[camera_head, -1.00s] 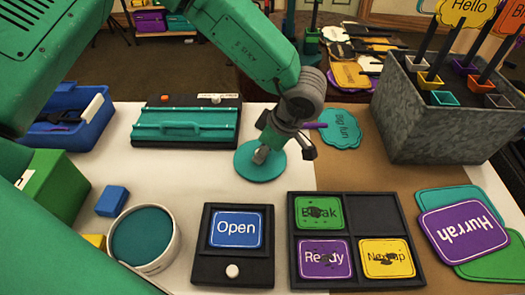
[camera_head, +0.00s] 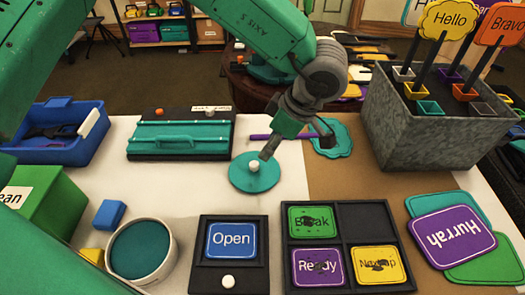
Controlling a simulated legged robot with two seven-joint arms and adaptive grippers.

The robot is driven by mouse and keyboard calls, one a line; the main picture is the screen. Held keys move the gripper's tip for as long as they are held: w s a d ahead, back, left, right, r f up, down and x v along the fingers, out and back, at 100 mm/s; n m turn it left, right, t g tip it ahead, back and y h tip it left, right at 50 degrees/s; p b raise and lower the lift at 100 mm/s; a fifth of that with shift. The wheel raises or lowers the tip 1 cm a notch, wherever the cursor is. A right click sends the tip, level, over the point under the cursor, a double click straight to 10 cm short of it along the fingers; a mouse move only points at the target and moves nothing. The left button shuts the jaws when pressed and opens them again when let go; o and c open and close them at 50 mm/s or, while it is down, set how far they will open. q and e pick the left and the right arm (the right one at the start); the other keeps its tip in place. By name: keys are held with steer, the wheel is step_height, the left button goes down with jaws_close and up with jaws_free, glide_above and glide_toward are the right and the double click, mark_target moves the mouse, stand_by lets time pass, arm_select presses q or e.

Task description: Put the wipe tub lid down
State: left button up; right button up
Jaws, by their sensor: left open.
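The wipe tub lid, a flat teal disc (camera_head: 240,181) with a small white knob, lies on the white part of the table. My left gripper (camera_head: 268,158) is open and empty, just above and beside the knob. The knob is in clear view. The wipe tub (camera_head: 171,262), a round white tub with teal inside, stands open at the lower left. My right gripper is not in view.
A teal-and-black case (camera_head: 180,135) and a blue bin (camera_head: 75,150) stand behind left. A black "Open" sign holder (camera_head: 230,282) and a black card tray (camera_head: 348,243) lie in front. A purple pen (camera_head: 262,136) and a grey planter (camera_head: 415,130) are behind right.

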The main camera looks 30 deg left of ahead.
arm_select(q)
steer(key=v, duration=0.2)
steer(key=shift+d+r, duration=0.15)
steer(key=shift+r, duration=0.2)
